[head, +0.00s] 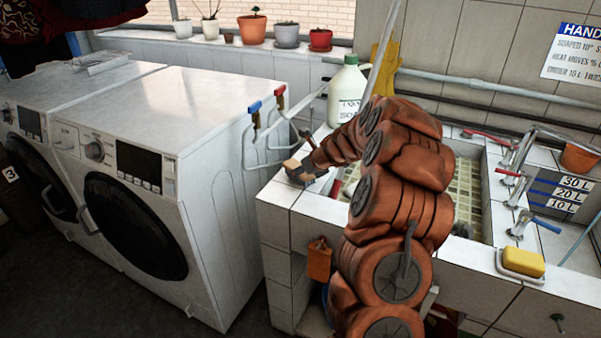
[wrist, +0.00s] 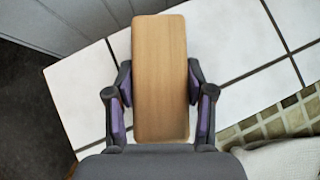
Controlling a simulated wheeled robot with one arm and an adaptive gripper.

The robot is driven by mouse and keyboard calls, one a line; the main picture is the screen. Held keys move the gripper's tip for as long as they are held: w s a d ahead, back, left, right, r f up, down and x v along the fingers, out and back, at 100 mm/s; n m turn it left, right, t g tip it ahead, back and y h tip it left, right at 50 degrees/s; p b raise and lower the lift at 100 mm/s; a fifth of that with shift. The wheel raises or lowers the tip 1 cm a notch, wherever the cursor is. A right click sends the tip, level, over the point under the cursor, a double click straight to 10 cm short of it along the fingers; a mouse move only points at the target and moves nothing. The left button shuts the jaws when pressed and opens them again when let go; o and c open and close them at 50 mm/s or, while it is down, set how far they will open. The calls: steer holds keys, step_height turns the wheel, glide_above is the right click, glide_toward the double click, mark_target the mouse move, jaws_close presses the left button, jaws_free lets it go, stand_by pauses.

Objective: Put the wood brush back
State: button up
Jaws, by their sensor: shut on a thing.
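The wood brush (wrist: 160,75) shows in the wrist view as a plain rectangular wooden block, seen from above. My gripper (wrist: 160,97) is shut on it, with one purple-padded finger on each long side. In the head view the brush (head: 292,164) is a small light-brown piece at the end of my arm, over the left corner of the tiled sink counter (head: 275,191). My gripper (head: 302,174) is small and partly hidden there by my arm. The brush's underside is hidden, so I cannot tell whether it touches the tiles.
A washing machine (head: 190,110) stands just left of the counter. A large bottle (head: 347,92) stands at the back. The sink basin (head: 467,185) opens to the right. A yellow sponge (head: 523,262) sits on the right front edge.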

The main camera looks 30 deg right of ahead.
steer(key=shift+f, duration=0.3)
steer(key=shift+f, duration=0.1)
steer(key=o, duration=1.3)
